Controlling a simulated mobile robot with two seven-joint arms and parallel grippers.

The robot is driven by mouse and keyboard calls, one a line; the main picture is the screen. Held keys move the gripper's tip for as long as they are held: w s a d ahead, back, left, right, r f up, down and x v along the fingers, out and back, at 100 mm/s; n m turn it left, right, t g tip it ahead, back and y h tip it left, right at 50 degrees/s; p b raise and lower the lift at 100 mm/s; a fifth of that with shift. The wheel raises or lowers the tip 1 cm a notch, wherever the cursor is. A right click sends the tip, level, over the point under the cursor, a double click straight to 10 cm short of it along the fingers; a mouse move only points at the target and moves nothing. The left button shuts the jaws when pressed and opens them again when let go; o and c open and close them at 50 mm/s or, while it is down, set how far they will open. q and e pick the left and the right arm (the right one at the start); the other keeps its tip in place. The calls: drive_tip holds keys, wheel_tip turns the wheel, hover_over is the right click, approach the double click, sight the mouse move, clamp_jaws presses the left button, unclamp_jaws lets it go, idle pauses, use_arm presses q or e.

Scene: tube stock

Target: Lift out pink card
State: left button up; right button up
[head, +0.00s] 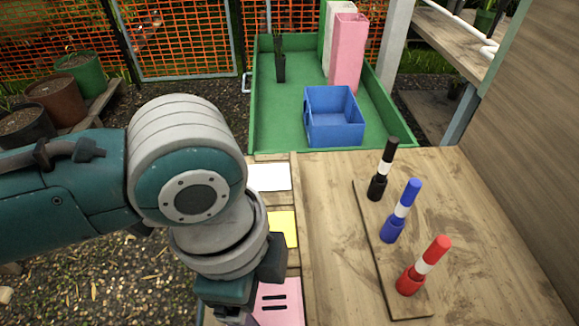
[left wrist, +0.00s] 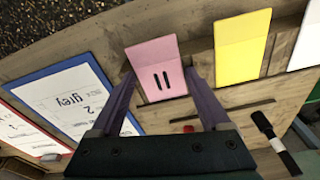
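The pink card (head: 283,303) with two black bars lies in a wooden rack along the table's left edge. In the left wrist view the pink card (left wrist: 150,52) appears upright or leaning in its slot, just beyond my fingertips. My left gripper (left wrist: 160,75) is open, with one finger at each side of the card's lower part. I cannot tell whether the fingers touch it. In the head view my left arm hides the gripper's fingers and part of the card. My right gripper is not in view.
A yellow card (head: 283,228) and a white card (head: 268,177) sit beside the pink one. A board with black, blue and red tubes (head: 425,265) stands on the table. A green tray (head: 285,140) holds a blue crate (head: 335,125). A blue-framed sheet reading "grey 2" (left wrist: 75,97) lies left.

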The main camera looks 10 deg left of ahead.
use_arm(q)
drive_tip(key=c, duration=0.7)
